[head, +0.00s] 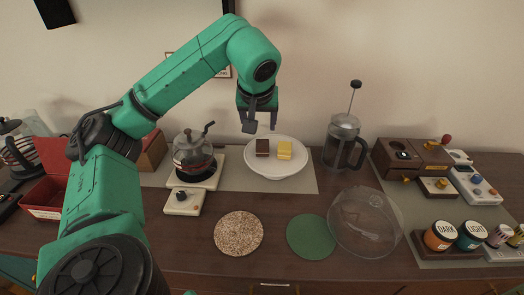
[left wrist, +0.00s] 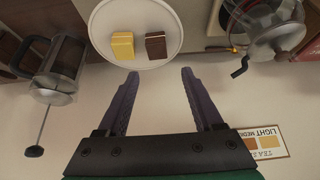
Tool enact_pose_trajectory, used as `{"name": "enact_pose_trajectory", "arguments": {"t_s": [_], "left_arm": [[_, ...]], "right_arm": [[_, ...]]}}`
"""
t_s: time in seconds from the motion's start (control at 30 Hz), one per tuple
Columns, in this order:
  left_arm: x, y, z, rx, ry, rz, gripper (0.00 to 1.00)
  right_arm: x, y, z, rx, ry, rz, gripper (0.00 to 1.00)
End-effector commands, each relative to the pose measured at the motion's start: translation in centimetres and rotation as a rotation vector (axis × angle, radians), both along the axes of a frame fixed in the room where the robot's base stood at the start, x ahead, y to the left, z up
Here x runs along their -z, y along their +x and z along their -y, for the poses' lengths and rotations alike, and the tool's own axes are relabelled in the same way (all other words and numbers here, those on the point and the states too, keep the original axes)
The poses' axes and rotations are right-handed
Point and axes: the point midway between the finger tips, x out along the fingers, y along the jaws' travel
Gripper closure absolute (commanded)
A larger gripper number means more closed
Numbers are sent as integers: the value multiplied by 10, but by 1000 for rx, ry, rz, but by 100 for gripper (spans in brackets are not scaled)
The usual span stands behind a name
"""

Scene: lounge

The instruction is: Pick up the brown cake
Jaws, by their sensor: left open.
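The brown cake (head: 263,147) is a small dark block on a white round plate (head: 290,171), just left of a yellow cake (head: 284,149). In the left wrist view the brown cake (left wrist: 156,47) lies right of the yellow cake (left wrist: 122,46) on the plate (left wrist: 145,10). My left gripper (head: 262,128) is above and behind the plate's back edge in the head view. In the left wrist view its two fingers (left wrist: 158,75) are apart with nothing between them, and they point toward the plate. My right gripper is not in view.
A French press (head: 343,146) stands right of the plate, and a glass kettle (head: 194,157) on a stand is left of it. A clear glass dome (head: 364,222), a green coaster (head: 311,236) and a cork-like mat (head: 238,233) lie in front. The wall is close behind.

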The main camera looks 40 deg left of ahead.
Motion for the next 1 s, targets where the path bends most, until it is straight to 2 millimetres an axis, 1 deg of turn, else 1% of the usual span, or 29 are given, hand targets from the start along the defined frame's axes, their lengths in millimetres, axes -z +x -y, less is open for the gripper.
{"name": "enact_pose_trajectory", "arguments": {"t_s": [0.07,0.2,0.3,0.47,0.57,0.63,0.73,0.9,0.93,0.97,1.0], "left_arm": [[12,5,-6,-2,1,-7,32],[44,20,-16,0,0,-6,32],[63,29,-22,1,-1,-4,32],[79,39,-28,3,-3,-3,32],[93,48,-34,2,-2,-3,32],[107,54,-38,4,-3,-3,32],[117,58,-41,5,-3,-1,32],[119,58,-41,5,-3,0,32],[119,58,-41,5,-3,0,36],[119,58,-41,4,-4,0,48],[118,58,-41,4,-4,0,63]], "right_arm": [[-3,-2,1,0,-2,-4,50],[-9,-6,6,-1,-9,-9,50],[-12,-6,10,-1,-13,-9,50],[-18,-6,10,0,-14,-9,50],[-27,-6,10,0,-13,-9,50],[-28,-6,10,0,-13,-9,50],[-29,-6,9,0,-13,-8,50],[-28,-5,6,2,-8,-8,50],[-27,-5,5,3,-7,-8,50],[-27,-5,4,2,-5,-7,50],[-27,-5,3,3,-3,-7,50]]}}
